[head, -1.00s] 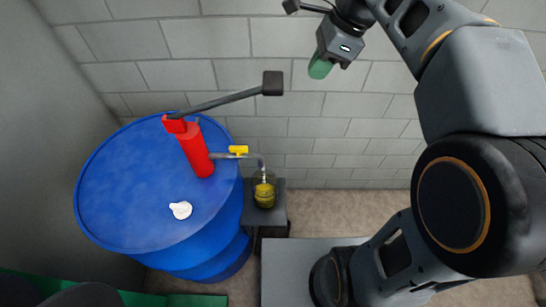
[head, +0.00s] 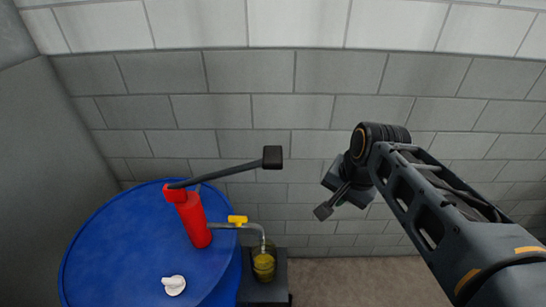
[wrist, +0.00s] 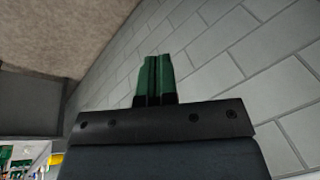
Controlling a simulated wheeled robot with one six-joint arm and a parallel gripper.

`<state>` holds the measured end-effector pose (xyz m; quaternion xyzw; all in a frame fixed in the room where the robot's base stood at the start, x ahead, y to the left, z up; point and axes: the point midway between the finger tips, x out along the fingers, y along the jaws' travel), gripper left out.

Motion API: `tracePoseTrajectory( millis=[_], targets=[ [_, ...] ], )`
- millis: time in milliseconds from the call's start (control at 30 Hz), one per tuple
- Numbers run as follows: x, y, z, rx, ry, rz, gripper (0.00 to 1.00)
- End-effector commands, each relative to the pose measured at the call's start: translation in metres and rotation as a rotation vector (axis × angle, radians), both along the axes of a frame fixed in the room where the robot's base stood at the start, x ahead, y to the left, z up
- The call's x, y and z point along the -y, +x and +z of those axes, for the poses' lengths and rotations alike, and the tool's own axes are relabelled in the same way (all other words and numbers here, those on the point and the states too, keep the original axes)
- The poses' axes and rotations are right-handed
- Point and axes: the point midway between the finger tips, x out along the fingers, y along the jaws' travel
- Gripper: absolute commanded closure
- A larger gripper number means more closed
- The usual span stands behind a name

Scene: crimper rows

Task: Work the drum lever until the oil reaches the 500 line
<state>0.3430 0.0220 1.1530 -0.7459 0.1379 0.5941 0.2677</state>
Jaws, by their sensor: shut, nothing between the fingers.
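The drum lever (head: 228,171) is a dark bar with a black block handle (head: 272,157). It rises to the right from the red pump (head: 197,222) on the blue drum (head: 125,245). A spout with a yellow tap (head: 237,220) leads to a clear jar (head: 264,246) holding yellow-green oil (head: 264,264). The jar's marks are too small to read.
A white cap (head: 174,285) lies on the drum top. The jar stands on a small dark stand (head: 262,292) beside the drum. A grey block wall (head: 250,110) is behind. A green board-like item (wrist: 25,153) shows at the wrist view's lower left.

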Motion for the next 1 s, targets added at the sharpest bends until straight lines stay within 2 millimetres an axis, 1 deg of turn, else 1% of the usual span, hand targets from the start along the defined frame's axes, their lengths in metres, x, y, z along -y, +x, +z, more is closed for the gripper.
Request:
tracePoseTrajectory(
  millis=[33, 200, 300, 400, 567, 1000],
  targets=[
    [0.004, -0.009, -0.010, 0.030, -0.047, 0.087, 1.00],
    [0.016, -0.028, -0.037, 0.099, -0.189, 0.349, 1.00],
    [0.020, -0.035, -0.048, 0.121, -0.245, 0.450, 1.00],
    [0.022, -0.039, -0.054, 0.134, -0.279, 0.511, 1.00],
    [0.022, -0.040, -0.057, 0.139, -0.297, 0.546, 1.00],
    [0.022, -0.040, -0.057, 0.139, -0.296, 0.544, 1.00]
  ],
)
